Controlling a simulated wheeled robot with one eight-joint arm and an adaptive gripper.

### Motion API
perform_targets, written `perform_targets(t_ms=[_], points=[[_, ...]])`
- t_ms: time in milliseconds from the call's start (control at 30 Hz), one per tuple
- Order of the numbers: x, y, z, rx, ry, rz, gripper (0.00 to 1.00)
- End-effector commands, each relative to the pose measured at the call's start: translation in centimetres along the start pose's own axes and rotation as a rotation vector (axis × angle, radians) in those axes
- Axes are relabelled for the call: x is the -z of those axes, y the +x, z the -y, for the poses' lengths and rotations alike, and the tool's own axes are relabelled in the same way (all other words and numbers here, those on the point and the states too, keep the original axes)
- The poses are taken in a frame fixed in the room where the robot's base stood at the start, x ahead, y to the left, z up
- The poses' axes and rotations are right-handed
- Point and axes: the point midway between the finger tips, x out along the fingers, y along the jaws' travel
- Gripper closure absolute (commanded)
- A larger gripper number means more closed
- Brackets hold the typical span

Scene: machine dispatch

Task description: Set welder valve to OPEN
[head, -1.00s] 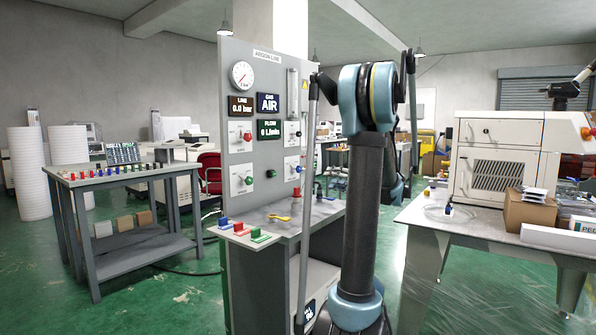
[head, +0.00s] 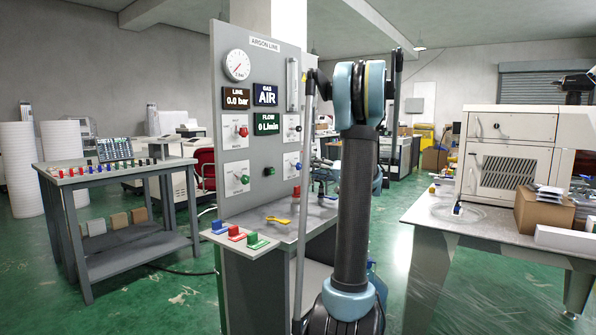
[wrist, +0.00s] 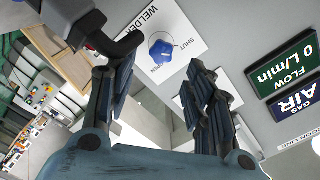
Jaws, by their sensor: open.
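The welder valve is a blue knob (wrist: 161,49) on a white plate marked WELDER, SHUT and OPEN, upside down in the wrist view. Which mark the knob points to is not clear. My gripper (wrist: 160,78) is open and empty, its two fingers apart in front of the panel, with the knob beyond the gap between them. In the head view the grey argon panel (head: 225,100) stands left of my arm, which hides part of it. My gripper cannot be made out clearly there.
The panel also carries a gauge (head: 237,65), a red knob (head: 243,132) and a green knob (head: 244,179). A dark curved pipe or hose (wrist: 115,45) lies beside my left finger in the wrist view. A yellow-handled item (head: 278,220) lies on the panel's shelf.

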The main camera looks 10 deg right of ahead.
Motion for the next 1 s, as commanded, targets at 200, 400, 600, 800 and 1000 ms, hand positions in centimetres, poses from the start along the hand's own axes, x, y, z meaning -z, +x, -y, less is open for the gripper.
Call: perform_targets(t_ms=[200, 400, 600, 800, 1000], points=[[-0.1, 4.0, 0.1, 0.002, 0.000, 0.003, 0.52], [0.0, 7.2, 0.1, 0.001, 0.000, 0.002, 0.52], [0.0, 9.0, 0.1, 0.001, 0.000, 0.001, 0.52], [-0.1, 9.5, 0.1, 0.001, 0.000, 0.001, 0.52], [-0.1, 9.5, 0.1, 0.001, 0.000, 0.001, 0.54]])
